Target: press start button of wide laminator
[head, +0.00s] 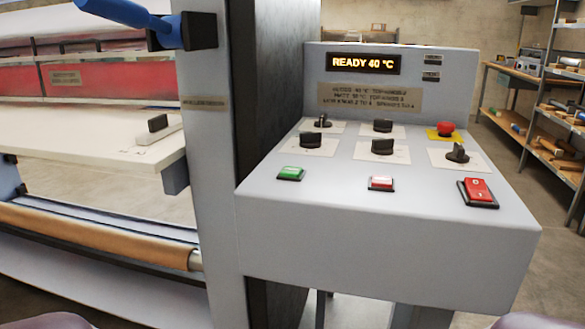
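The wide laminator's grey control console (380,235) fills the middle and right of the head view. A green button (290,173) sits at the front left of its sloped panel. A red and white button (381,183) is at the front middle. A red rocker switch (478,192) with 0 and 1 marks is at the front right. The display (363,63) reads READY 40 °C. Neither of my grippers is in view; only rounded parts, perhaps of my own arms, show at the bottom corners.
Several black knobs (383,145) and a red mushroom button (446,128) on a yellow plate stand behind the front buttons. A blue handle (130,14) sticks out at upper left. The laminator's white feed table (85,145) is at left. Shelves (550,110) stand at far right.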

